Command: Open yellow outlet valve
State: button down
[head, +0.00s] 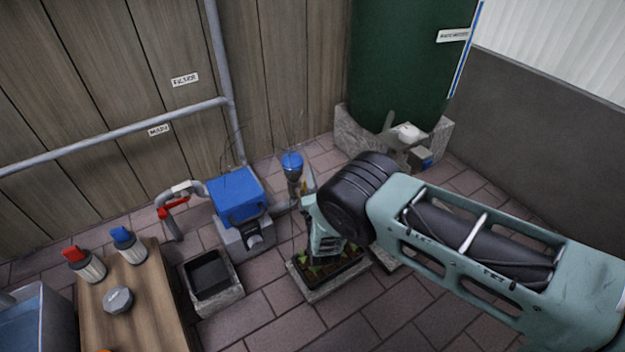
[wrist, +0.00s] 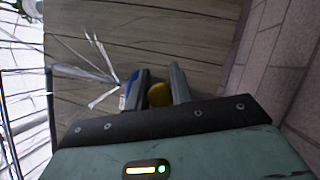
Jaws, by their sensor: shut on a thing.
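In the wrist view a round yellow knob (wrist: 159,94), which looks like the outlet valve's handle, sits between the two dark fingers of my gripper (wrist: 161,86). The fingers are closed on its sides. A blue part shows just left of the fingers. In the head view my arm reaches down beside a blue-topped post (head: 292,164), and my wrist and arm hide most of the valve area. Only a small yellowish patch shows next to the post. How far the handle is turned cannot be told.
A blue box pump (head: 236,196) stands left of the post, with a red-handled pipe (head: 173,209) beside it. A planter tray (head: 328,280) lies under my wrist. A green tank (head: 405,70) stands behind. A wooden table (head: 150,305) is at lower left.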

jog(key=shift+s+a+f, duration=0.1)
jog(key=shift+a, duration=0.1)
jog(key=c, duration=1.3)
grip_release()
jog(key=shift+o, duration=0.2)
jog(key=shift+d, duration=0.1)
jog(key=p+v, duration=0.6)
jog(key=v, duration=1.1)
jog(key=shift+s+p, duration=0.15)
jog(key=shift+p, duration=0.2)
jog(key=shift+f, duration=0.1)
